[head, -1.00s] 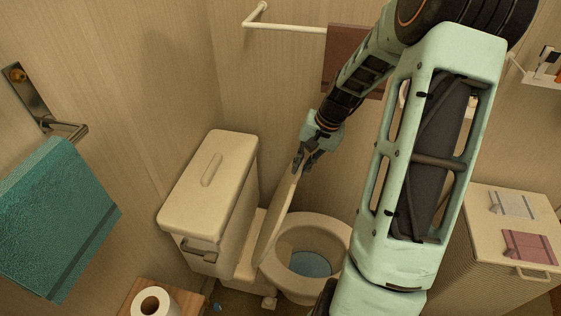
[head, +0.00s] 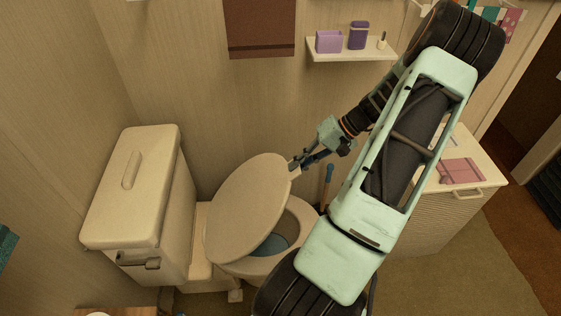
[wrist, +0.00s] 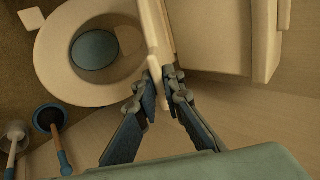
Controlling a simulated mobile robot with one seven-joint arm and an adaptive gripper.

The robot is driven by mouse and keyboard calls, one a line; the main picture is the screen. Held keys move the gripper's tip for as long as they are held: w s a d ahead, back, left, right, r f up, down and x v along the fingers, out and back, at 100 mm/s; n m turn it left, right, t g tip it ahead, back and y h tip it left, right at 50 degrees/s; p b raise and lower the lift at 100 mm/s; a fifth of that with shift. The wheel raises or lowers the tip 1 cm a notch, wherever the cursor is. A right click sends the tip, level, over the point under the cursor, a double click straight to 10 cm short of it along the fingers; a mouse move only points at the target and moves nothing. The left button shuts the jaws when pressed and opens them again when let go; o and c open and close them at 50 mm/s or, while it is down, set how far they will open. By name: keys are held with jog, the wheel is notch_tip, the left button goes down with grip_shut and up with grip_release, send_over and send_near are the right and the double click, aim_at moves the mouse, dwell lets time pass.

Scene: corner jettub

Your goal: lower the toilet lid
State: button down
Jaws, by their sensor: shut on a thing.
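The toilet lid (head: 246,207) is a cream oval, tilted partway down over the bowl in the head view. In the wrist view the lid (wrist: 158,40) shows edge-on between the fingers. My gripper (head: 296,164) is shut on the lid's rim at its far upper edge; it also shows in the wrist view (wrist: 162,88). The toilet bowl (head: 298,222) is partly covered by the lid, with bluish water inside. My arm hides part of the bowl's right side.
The toilet tank (head: 140,190) stands at the left. A plunger (head: 327,185) stands behind the bowl, near my gripper. A wall shelf (head: 350,50) holds small items, and a cabinet (head: 440,210) is at the right. Floor is clear at the lower right.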

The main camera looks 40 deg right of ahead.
jog(key=shift+s+d+f+b, duration=0.25)
jog(key=shift+s+d+f, duration=0.1)
jog(key=shift+d+f, duration=0.2)
jog(key=shift+s+d+f+b, duration=0.2)
jog(key=shift+s+d+f, duration=0.15)
jog(key=shift+f, duration=0.35)
jog(key=shift+s+d+f+b, duration=0.25)
jog(key=shift+s+d+f, duration=0.05)
jog(key=shift+d+f, duration=0.3)
jog(key=shift+a, duration=0.1)
jog(key=c, duration=2)
grip_release()
jog(key=shift+c, duration=0.2)
jog(key=shift+w, duration=0.1)
jog(key=shift+r, duration=0.1)
jog(key=v, duration=1.2)
jog(key=shift+w+a, duration=0.1)
